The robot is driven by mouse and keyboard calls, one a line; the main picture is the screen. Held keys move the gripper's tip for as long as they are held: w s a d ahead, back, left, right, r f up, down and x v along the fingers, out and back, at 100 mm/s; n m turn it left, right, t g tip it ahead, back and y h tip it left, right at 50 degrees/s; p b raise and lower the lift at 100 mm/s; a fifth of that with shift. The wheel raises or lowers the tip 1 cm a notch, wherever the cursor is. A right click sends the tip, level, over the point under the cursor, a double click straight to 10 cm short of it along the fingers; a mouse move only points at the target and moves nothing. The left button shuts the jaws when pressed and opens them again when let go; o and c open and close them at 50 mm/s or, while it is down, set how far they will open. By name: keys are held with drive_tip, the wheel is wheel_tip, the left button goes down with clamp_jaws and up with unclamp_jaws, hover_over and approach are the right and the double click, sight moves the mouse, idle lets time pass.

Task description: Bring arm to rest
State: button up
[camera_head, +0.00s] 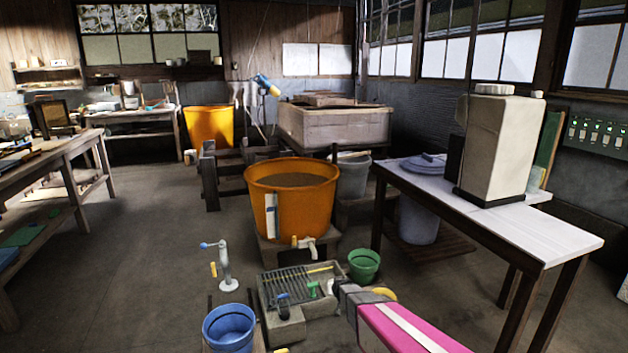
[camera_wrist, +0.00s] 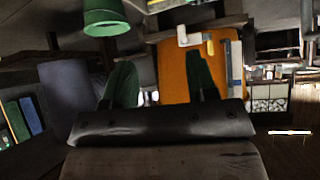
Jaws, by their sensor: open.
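My gripper (camera_head: 336,287) is low in the lower middle of the head view, at the end of my pink arm with a white stripe. It is near the right end of a grey trough and in front of the green bucket. In the wrist view, which looks upside down, the two dark green fingers stand wide apart and my gripper (camera_wrist: 163,82) is open. Nothing shows between the fingers except the orange tub (camera_wrist: 172,65) behind them. The exact gap between my gripper and the trough cannot be told.
The orange tub (camera_head: 268,205) with a tap (camera_head: 305,245) stands ahead. The grey trough (camera_head: 270,300), green bucket (camera_head: 364,266) and blue bucket (camera_head: 229,327) are low in front. A white-topped table (camera_head: 530,235) with a beige container (camera_head: 498,145) is at right. Floor at left is clear.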

drive_tip(key=s+d+r+g, duration=0.3)
drive_tip(key=s+r, duration=0.3)
drive_tip(key=s, duration=0.4)
drive_tip(key=s+d+r+g, duration=0.3)
drive_tip(key=s+r, duration=0.3)
drive_tip(key=s, duration=0.4)
drive_tip(key=s+d+r+m+g+h, duration=0.1)
drive_tip(key=s+d+r+g, duration=0.2)
drive_tip(key=s+r, duration=0.4)
drive_tip(key=s, duration=0.3)
drive_tip(key=shift+s+g, duration=0.15)
drive_tip(key=shift+g, duration=0.25)
